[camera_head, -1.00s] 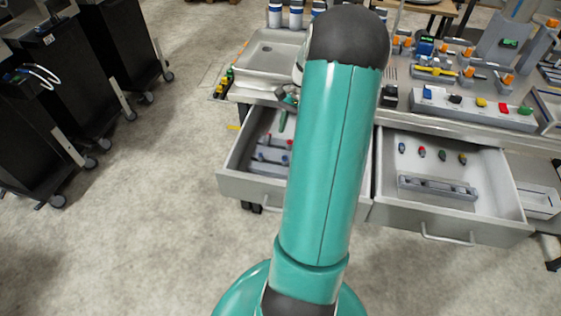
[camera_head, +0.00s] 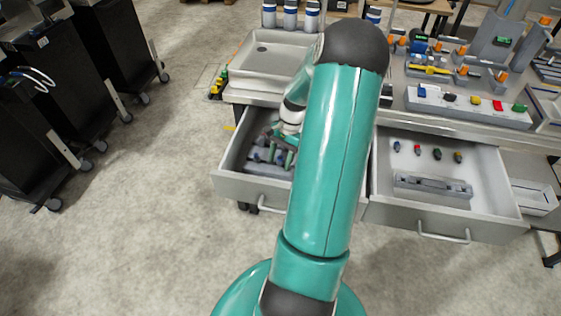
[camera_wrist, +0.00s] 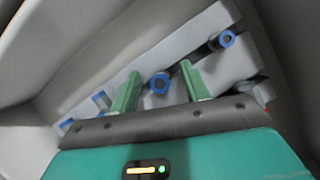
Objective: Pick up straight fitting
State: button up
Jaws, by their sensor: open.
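My gripper (camera_head: 281,155) is open and reaches down into the open left drawer (camera_head: 238,187); my arm covers part of that drawer. In the wrist view the two green fingers of my gripper (camera_wrist: 160,69) stand apart. A blue-ringed round fitting (camera_wrist: 160,83) shows in the gap between them, and I cannot tell whether either finger touches it. A second blue-ringed fitting (camera_wrist: 223,40) sits farther right on the grey holder (camera_wrist: 180,46). I cannot tell for sure which one is the straight fitting.
More blue pieces (camera_wrist: 100,100) show on the left of the holder. The drawer wall (camera_wrist: 85,42) is close by. The right drawer (camera_head: 500,200) is open with several small fittings and a grey block (camera_head: 432,190). A grey tray (camera_head: 275,50) stands on the bench above.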

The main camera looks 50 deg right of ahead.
grip_shut()
